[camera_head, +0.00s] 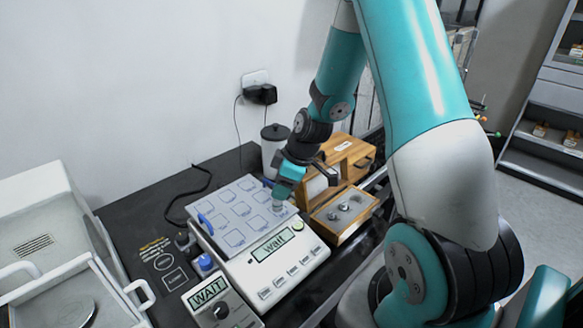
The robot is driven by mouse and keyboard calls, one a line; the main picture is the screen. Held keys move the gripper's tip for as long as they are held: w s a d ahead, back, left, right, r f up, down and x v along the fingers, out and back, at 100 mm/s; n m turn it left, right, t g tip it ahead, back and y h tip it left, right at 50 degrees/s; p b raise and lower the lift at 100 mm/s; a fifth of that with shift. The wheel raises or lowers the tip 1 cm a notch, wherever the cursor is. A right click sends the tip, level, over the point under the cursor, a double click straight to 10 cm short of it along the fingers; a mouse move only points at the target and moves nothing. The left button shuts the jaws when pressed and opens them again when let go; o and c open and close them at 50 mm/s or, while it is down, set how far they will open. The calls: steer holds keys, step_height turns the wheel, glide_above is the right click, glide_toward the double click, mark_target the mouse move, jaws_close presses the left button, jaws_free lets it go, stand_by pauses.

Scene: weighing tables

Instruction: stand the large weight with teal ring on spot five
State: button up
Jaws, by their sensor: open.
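My gripper (286,190) is low over the right part of the balance's light plate (212,212), which carries a grid of outlined spots. The jaws are open. A small grey metal weight (278,206) stands on the plate right at the fingertips, partly hidden by them. I cannot make out a teal ring on it. The spot numbers are too small to read, so I cannot tell which is spot five. Several metal weights (345,206) lie in the open wooden drawer (329,222) to the right.
The balance display (272,246) and a smaller grey box (209,293) both read "wait". A wooden cabinet (345,152) and a grey canister (273,147) stand behind. A white open-fronted case (45,245) is at the left. The dark table (150,225) has free room left of the plate.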

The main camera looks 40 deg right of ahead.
steer(key=b+v, duration=0.1)
steer(key=v, duration=0.7)
steer(key=s+a+r+g+y, duration=0.1)
steer(key=s+a+r, duration=0.25)
steer(key=a, duration=0.55)
steer(key=s+a+r+g, duration=0.1)
steer(key=s+a+r, duration=0.25)
steer(key=a, duration=0.45)
steer(key=s+a+r+m+g, duration=0.1)
steer(key=s+a+r, duration=0.2)
steer(key=s+a, duration=0.5)
steer(key=s, duration=0.4)
steer(key=shift+r, duration=0.2)
